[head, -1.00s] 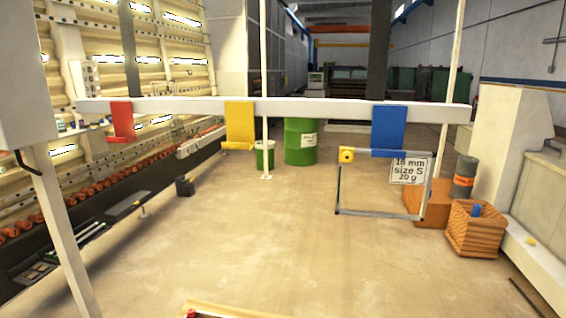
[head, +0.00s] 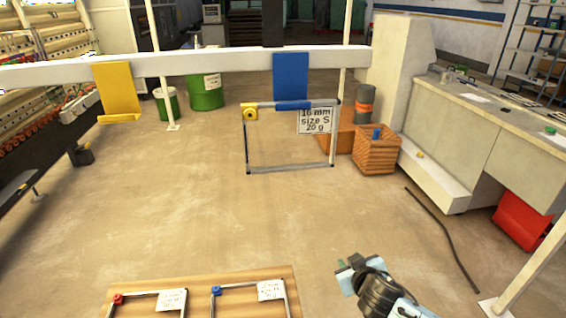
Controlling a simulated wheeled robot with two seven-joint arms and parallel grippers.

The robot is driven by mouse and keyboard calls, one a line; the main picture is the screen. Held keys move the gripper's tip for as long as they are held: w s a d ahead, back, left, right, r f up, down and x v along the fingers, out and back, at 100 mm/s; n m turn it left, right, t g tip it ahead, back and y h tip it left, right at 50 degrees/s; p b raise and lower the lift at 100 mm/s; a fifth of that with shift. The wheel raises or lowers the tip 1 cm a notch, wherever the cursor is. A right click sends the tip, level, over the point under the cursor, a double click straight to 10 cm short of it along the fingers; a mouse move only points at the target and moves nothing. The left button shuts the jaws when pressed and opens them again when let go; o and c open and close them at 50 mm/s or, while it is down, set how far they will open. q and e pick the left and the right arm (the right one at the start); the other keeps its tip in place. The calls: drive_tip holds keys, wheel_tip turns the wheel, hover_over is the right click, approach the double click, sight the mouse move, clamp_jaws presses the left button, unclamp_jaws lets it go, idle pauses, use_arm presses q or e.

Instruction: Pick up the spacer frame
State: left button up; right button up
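A rectangular grey spacer frame (head: 290,170) with a yellow corner piece hangs upright at the blue hook (head: 290,76) on the white beam. A white label reading 16 mm, size S, 20 g is at its upper right. Two more spacer frames lie on a wooden board at the bottom edge: one with a red corner (head: 118,299) and one with a blue corner (head: 216,290), each with a white label. Their near parts are cut off. My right gripper (head: 345,272) is right of the board, apart from all frames; its finger opening is unclear. My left gripper is out of view.
The white beam (head: 200,63) crosses the view and also bears a yellow hook (head: 117,90). A wicker basket (head: 376,155) and an orange box stand right of the hanging frame. The wooden board (head: 250,276) is in front. The middle floor is clear.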

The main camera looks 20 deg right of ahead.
wheel_tip(320, 180, up, 16)
drive_tip(key=w+a+m+t+p, duration=0.1)
drive_tip(key=a+t, duration=0.1)
drive_tip(key=t, duration=0.1)
drive_tip(key=m+t+b, duration=0.2)
drive_tip(key=t, duration=0.1)
approach(336, 137)
drive_tip(key=shift+h, duration=0.3)
drive_tip(key=x, duration=0.3)
drive_tip(key=p+x, duration=0.1)
drive_tip(key=x, duration=0.1)
drive_tip(key=shift+a+f, duration=0.15)
drive_tip(key=shift+f, duration=0.1)
drive_tip(key=p+x, duration=0.1)
drive_tip(key=x, duration=0.1)
drive_tip(key=p+x, duration=0.1)
drive_tip(key=x, duration=0.2)
drive_tip(key=shift+r, duration=0.25)
drive_tip(key=shift+w, duration=0.45)
drive_tip(key=shift+f, duration=0.1)
clamp_jaws()
